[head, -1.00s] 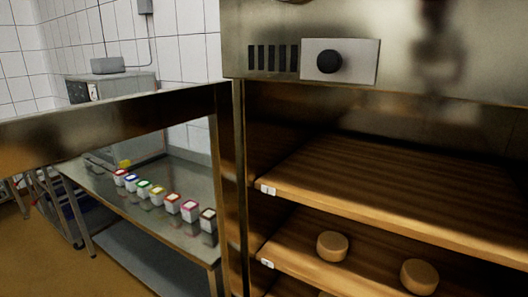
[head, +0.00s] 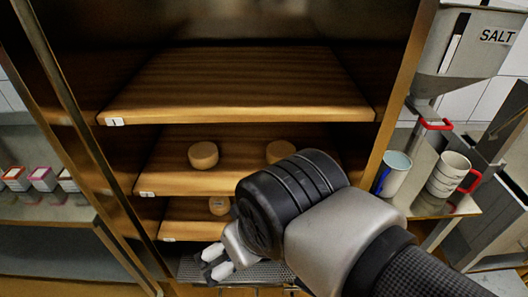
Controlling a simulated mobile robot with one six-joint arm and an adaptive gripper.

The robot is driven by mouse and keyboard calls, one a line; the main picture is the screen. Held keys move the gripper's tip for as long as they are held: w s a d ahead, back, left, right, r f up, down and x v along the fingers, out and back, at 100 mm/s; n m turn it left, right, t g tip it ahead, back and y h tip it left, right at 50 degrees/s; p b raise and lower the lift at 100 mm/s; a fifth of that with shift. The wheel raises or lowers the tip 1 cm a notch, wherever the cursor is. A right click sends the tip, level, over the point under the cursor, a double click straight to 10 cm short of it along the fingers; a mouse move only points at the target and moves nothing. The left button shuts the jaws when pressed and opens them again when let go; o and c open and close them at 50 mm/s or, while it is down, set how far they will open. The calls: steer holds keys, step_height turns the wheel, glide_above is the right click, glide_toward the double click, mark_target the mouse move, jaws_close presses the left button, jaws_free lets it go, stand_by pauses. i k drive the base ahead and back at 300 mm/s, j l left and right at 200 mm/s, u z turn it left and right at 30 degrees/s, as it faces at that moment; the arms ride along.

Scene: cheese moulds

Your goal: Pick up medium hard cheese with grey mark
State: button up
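Round tan cheeses stand on the wooden shelves of a metal cabinet. One cheese (head: 203,155) is at the left of the middle shelf, and a second cheese (head: 280,151) on that shelf is partly hidden by my arm. A third cheese (head: 219,206) is on the lower shelf, close to my gripper in the picture. No grey mark can be made out on any of them. My gripper (head: 217,262) is in front of the lower shelves, pointing left, with its pale fingertips low in the picture. No cheese shows between the fingers; their gap is unclear.
The top shelf (head: 240,88) is empty. The cabinet's side posts bound the opening. Small coloured boxes (head: 42,178) stand on a metal table at left.

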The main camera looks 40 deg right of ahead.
mark_target(278, 150)
steer(key=z, duration=0.45)
steer(key=j+z, duration=0.1)
steer(key=z, duration=0.85)
steer(key=j+z, duration=0.1)
steer(key=z, duration=0.4)
steer(key=k+j+z, duration=0.2)
steer(key=j+z, duration=0.15)
steer(key=j, duration=0.3)
steer(key=i+j, duration=0.1)
steer(key=j, duration=0.2)
